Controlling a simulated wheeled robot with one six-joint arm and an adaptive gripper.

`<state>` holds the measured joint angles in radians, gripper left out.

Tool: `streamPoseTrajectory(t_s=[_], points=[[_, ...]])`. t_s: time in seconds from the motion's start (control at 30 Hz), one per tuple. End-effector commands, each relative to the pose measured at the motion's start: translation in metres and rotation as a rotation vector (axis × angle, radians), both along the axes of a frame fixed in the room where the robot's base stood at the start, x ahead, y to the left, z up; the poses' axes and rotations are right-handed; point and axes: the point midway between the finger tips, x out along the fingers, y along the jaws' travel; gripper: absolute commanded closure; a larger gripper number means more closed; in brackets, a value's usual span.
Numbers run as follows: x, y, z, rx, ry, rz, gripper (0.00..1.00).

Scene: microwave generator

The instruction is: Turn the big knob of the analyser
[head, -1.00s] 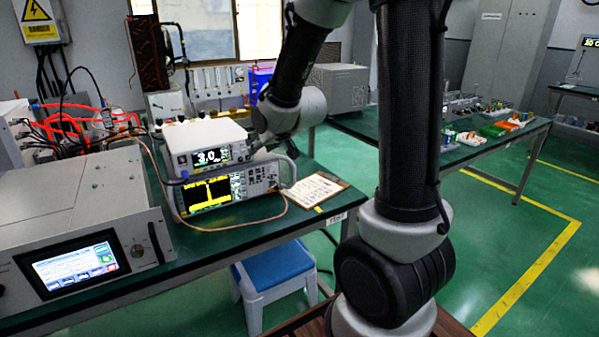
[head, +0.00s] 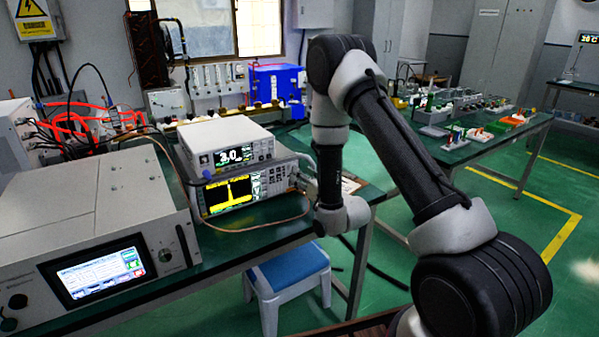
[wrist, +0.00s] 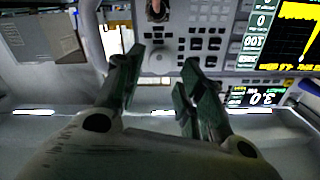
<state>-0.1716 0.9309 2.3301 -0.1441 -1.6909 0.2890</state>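The analyser (head: 232,193) is the lower instrument on the green bench, with a yellow trace on its screen. In the wrist view it appears upside down, its screen (wrist: 296,32) at upper right and its keys at top centre. A pale round knob (wrist: 160,61) shows below the keys, between my fingertips in the picture; I cannot tell the depth gap or any touch. My gripper (wrist: 160,70) is open, its two dark fingers apart with nothing held. In the head view my gripper (head: 303,184) is at the analyser's right end, where the knob is hidden.
A white meter (head: 228,146) reading 3.0 is stacked on the analyser. A large cabinet with a touchscreen (head: 100,272) stands at the left, with a copper cable (head: 255,227) nearby. A blue-topped stool (head: 290,270) is below the bench. The floor at right is clear.

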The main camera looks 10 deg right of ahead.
Motion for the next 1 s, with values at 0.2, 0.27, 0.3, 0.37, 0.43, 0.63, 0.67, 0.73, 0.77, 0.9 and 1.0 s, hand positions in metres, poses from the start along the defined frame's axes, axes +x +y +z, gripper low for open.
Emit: streamPoseTrajectory(t_s=[0.2, 0.27, 0.3, 0.37, 0.43, 0.63, 0.67, 0.73, 0.77, 0.9, 1.0], points=[[0.031, 0.01, 0.0, -0.001, 0.0, 0.0, 0.61], [0.036, 0.011, 0.0, -0.001, 0.0, 0.0, 0.61], [0.038, 0.012, 0.0, -0.001, 0.001, -0.001, 0.61], [0.039, 0.013, 0.0, -0.002, 0.002, 0.0, 0.61], [0.04, 0.013, 0.0, -0.002, 0.002, 0.0, 0.61], [0.04, 0.013, 0.0, -0.002, 0.002, 0.0, 0.69], [0.04, 0.013, 0.0, -0.002, 0.002, 0.0, 0.74], [0.04, 0.013, 0.0, -0.002, 0.002, 0.0, 0.87], [0.04, 0.013, 0.0, -0.002, 0.002, 0.0, 0.92], [0.04, 0.013, 0.0, -0.007, 0.0, 0.0, 0.95], [0.04, 0.012, 0.0, -0.069, -0.02, 0.0, 0.94]])
